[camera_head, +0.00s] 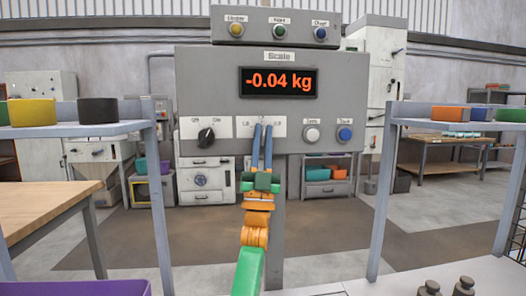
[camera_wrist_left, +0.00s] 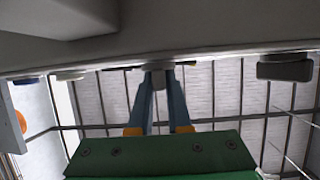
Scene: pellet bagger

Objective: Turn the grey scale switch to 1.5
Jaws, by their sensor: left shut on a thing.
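The grey scale panel (camera_head: 215,80) stands upright ahead, with a display (camera_head: 279,82) reading -0.04 kg. The grey switch (camera_wrist_left: 158,80) shows in the left wrist view between my finger tips; in the head view my fingers hide it. Its white label plate (camera_head: 280,124) shows at the fingers' sides, with small marks I cannot read surely. Which mark the switch points at is hidden. My left gripper (camera_head: 262,128) reaches up to the panel and is shut on the switch; it also shows in the left wrist view (camera_wrist_left: 161,73). My right gripper is out of view.
A black Off/On knob (camera_head: 206,137) sits left of the switch. A white button (camera_head: 311,134) and a blue button (camera_head: 345,134) sit to its right. Above is a box with three buttons (camera_head: 279,31). Shelves (camera_head: 95,131) (camera_head: 440,124) flank the panel.

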